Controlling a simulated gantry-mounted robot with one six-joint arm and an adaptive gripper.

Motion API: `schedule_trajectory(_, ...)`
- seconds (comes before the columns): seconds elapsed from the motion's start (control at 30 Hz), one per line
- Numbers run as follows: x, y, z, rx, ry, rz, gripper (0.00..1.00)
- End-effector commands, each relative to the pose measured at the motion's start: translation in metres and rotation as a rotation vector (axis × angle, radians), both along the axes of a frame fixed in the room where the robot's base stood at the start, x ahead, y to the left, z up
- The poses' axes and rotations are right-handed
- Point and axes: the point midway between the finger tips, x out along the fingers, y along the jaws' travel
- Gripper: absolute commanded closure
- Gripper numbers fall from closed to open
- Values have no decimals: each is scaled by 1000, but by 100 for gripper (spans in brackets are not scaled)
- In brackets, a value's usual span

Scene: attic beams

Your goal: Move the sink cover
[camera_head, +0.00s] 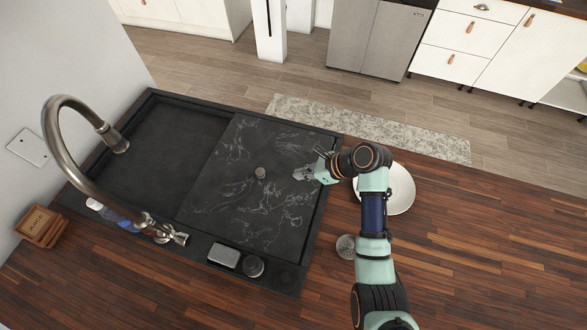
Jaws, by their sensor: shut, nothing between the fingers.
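The sink cover (232,203) is a dark panel with white marble veining. It lies flat over the right part of the black sink, and the left basin (165,150) is uncovered. Whether the fingertips touch the cover cannot be told.
A curved metal faucet (57,150) arches over the basin from the left. A white plate (402,190) lies behind my arm, and a small round item (345,246) is beside it. A soap holder (224,255) sits on the sink's front rim. The wooden counter (490,250) is clear at right.

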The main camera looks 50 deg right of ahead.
Motion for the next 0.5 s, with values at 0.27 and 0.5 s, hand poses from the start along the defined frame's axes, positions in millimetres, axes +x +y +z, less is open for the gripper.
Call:
schedule_trajectory(0.27, 42, 15, -45, 1, 3, 4, 100)
schedule_trajectory(0.5, 77, 25, -51, -2, -1, 4, 100)
